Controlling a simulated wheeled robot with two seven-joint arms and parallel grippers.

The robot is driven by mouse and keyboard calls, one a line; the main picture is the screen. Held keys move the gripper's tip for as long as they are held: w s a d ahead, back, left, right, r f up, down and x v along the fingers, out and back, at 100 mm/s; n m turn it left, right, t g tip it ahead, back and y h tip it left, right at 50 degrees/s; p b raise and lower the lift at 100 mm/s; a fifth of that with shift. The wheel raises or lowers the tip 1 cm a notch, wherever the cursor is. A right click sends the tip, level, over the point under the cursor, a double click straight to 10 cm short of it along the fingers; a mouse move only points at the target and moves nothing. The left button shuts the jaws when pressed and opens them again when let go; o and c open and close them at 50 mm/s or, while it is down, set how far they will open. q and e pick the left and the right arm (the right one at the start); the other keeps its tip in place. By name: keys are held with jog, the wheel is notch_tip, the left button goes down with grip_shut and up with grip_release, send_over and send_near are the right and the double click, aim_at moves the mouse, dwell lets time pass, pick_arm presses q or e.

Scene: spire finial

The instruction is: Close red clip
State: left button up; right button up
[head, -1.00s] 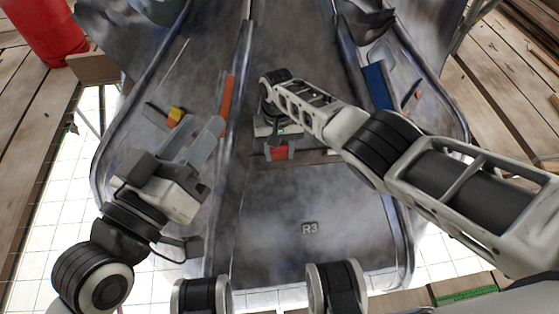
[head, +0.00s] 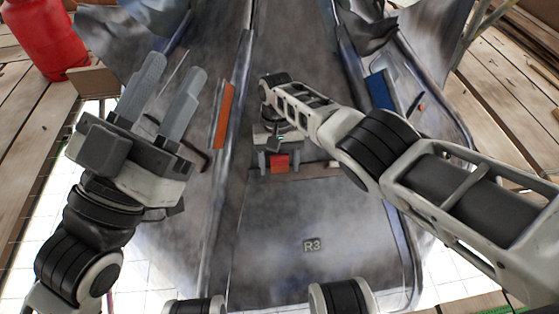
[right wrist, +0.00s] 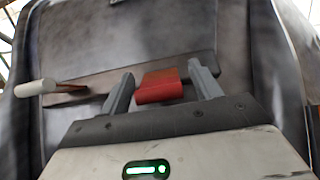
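The red clip (head: 280,161) is a small red block on the grey metal panel, near the middle of the head view. It also shows in the right wrist view (right wrist: 161,86), on a grey bar. My right gripper (head: 279,164) points down at it, with one finger on each side of the clip. In the right wrist view its fingers (right wrist: 162,92) stand apart with gaps to the clip. My left gripper (head: 170,82) is open and empty, raised over the left side of the panel.
An orange strip (head: 224,117) lies on the left ridge and a blue block (head: 380,91) on the right one. A white-tipped rod (right wrist: 36,88) sticks out left of the clip in the wrist view. A red cylinder (head: 43,38) stands far left. The panel marked R3 is clear.

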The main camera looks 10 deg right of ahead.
jog(key=shift+w+r, duration=0.1)
jog(key=shift+r, duration=0.05)
jog(key=shift+r, duration=0.35)
jog(key=p+v, duration=0.2)
jog(key=v, duration=0.3)
jog(key=shift+w+p, duration=0.1)
jog(key=shift+p, duration=0.3)
pick_arm(q)
notch_tip(320, 180, down, 9)
jog(key=s+d+n+g+y+p, duration=0.1)
jog(key=n+g+y+p, duration=0.1)
jog(key=n+g+y, duration=0.2)
jog(key=shift+s+n+g, duration=0.4)
jog(key=shift+n+g, duration=0.1)
jog(key=shift+n, duration=1.4)
pick_arm(e)
jog(key=v, duration=1)
pick_arm(q)
jog(key=shift+r+y, duration=0.1)
jog(key=shift+y, duration=0.2)
